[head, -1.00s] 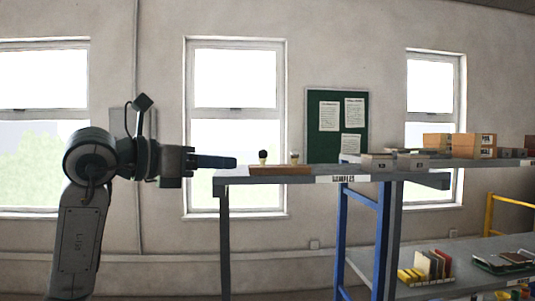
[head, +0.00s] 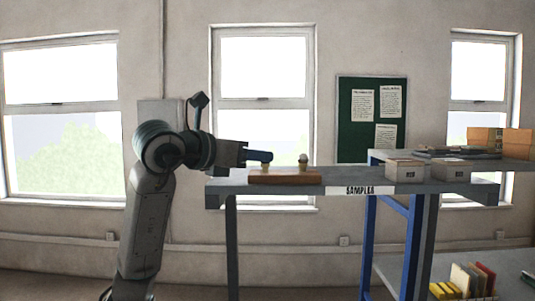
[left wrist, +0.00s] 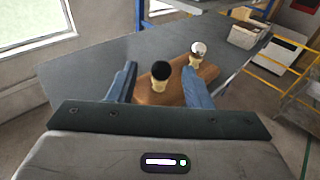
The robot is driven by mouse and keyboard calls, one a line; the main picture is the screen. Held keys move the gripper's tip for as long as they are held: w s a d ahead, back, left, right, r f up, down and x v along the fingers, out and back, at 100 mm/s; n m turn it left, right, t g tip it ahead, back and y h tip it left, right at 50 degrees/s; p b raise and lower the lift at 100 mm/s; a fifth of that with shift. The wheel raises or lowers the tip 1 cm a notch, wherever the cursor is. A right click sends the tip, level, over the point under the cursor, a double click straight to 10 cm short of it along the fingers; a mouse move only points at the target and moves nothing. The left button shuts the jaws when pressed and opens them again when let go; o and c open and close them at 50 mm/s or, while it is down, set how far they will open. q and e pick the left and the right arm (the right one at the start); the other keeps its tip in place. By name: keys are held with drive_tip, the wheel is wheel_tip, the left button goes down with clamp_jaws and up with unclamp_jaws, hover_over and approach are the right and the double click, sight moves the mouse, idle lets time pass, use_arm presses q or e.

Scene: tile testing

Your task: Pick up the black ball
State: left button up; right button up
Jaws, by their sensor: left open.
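The black ball (left wrist: 160,69) sits on a pale cup-like stand on a brown wooden block (left wrist: 207,74), seen in the left wrist view. In the head view the block (head: 285,178) lies on the grey shelf, and the ball is hidden behind the gripper finger. A second, whitish ball (left wrist: 198,48) on a similar stand is on the same block, farther right; it also shows in the head view (head: 303,158). My left gripper (head: 268,157) is open, its blue fingers (left wrist: 163,84) on either side of the black ball, apart from it. My right gripper is not in view.
The grey shelf (head: 340,186) carries a "SAMPLES" label. Small grey boxes (head: 405,171) stand to the right of the block, with wooden boxes (head: 485,138) beyond. Tile samples (head: 472,280) are on a lower shelf. The shelf left of the block is bare.

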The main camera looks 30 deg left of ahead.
use_arm(q)
drive_tip(key=shift+p+x, duration=0.9)
drive_tip(key=shift+x, duration=0.3)
drive_tip(key=shift+w+d+p, duration=0.2)
drive_tip(key=shift+w+p, duration=0.15)
drive_tip(key=shift+p, duration=0.1)
drive_tip(key=shift+w+d+f, duration=0.1)
drive_tip(key=shift+w+f, duration=0.05)
drive_tip(key=shift+w, duration=0.25)
drive_tip(key=c, duration=0.6)
drive_tip(key=shift+s, duration=0.2)
clamp_jaws()
